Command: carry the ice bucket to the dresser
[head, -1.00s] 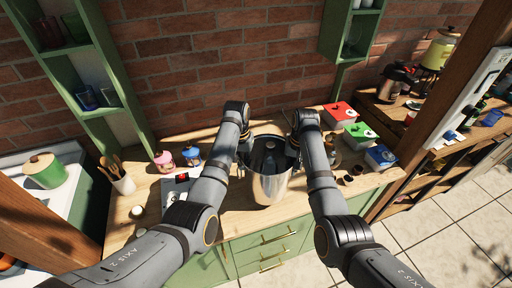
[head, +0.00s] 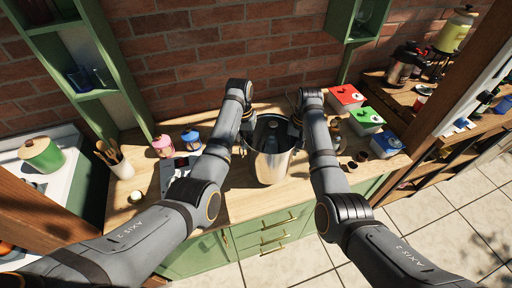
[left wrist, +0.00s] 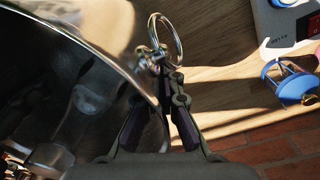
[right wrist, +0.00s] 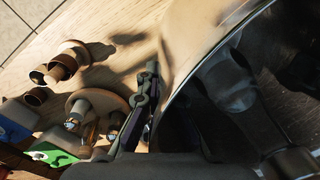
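The shiny metal ice bucket (head: 273,165) is upright over the wooden top of the green drawer unit (head: 262,240), between my two arms. A dark bottle-like shape shows inside it. My left gripper (left wrist: 172,78) is at its left side, fingers closed at the base of a ring handle (left wrist: 160,38). My right gripper (right wrist: 152,75) is at the opposite side, fingers together against the rim; the handle there is hidden. I cannot tell whether the bucket's base touches the wood. Which piece of furniture is the dresser is not clear.
Red, green and blue boxes (head: 382,144) and small brown cups (head: 360,157) stand right. A wooden shelf unit (head: 432,113) is at the far right. The tiled floor is clear.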

